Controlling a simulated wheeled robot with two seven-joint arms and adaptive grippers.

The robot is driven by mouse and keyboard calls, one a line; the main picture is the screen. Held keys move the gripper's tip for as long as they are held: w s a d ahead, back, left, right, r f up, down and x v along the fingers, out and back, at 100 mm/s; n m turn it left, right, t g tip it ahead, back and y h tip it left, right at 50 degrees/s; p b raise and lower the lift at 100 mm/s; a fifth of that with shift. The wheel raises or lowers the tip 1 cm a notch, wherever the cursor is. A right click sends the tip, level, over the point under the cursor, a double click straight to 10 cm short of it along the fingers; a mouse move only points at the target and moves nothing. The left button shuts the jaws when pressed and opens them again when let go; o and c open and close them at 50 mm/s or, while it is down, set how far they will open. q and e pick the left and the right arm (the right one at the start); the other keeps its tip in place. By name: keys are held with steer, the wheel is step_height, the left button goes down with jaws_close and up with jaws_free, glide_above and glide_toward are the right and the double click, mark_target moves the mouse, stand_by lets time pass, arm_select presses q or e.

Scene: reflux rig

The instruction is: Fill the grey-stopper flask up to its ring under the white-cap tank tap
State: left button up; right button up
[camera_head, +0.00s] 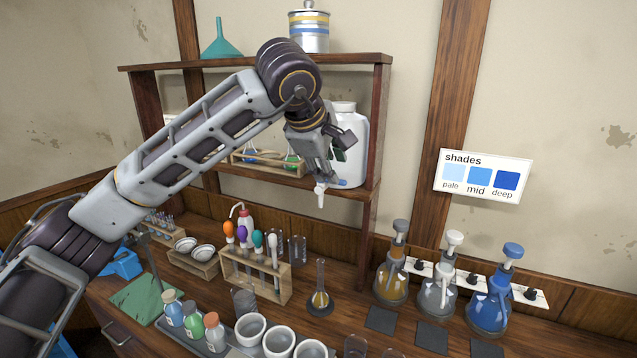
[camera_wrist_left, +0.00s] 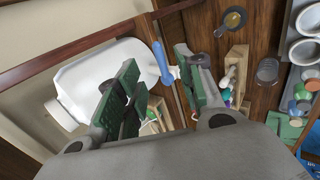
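The white tank (camera_head: 354,150) with a white cap (camera_head: 344,107) stands on the shelf; its white tap spout (camera_head: 320,190) hangs over the front edge. My left gripper (camera_head: 332,158) is in front of it, open. In the left wrist view the gripper (camera_wrist_left: 158,72) has its green-padded fingers apart, with the blue tap lever (camera_wrist_left: 160,62) appearing between them; contact is not clear. A narrow-necked flask (camera_head: 319,299) with a little amber liquid stands on the bench below the tap; I see no stopper on it. A grey-stoppered flask (camera_head: 392,280) with amber liquid stands farther right. My right gripper is not in view.
A white-stoppered flask (camera_head: 437,296) and a blue-stoppered flask (camera_head: 488,308) stand at the right, dark mats in front. A wooden rack (camera_head: 255,279) holds coloured droppers. White cups (camera_head: 250,330) and bottles crowd the front. The shelf post (camera_head: 370,225) is just right of the tank.

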arm_select(q)
steer(key=shift+b+x, duration=0.35)
steer(key=shift+x, duration=3.5)
jaws_close()
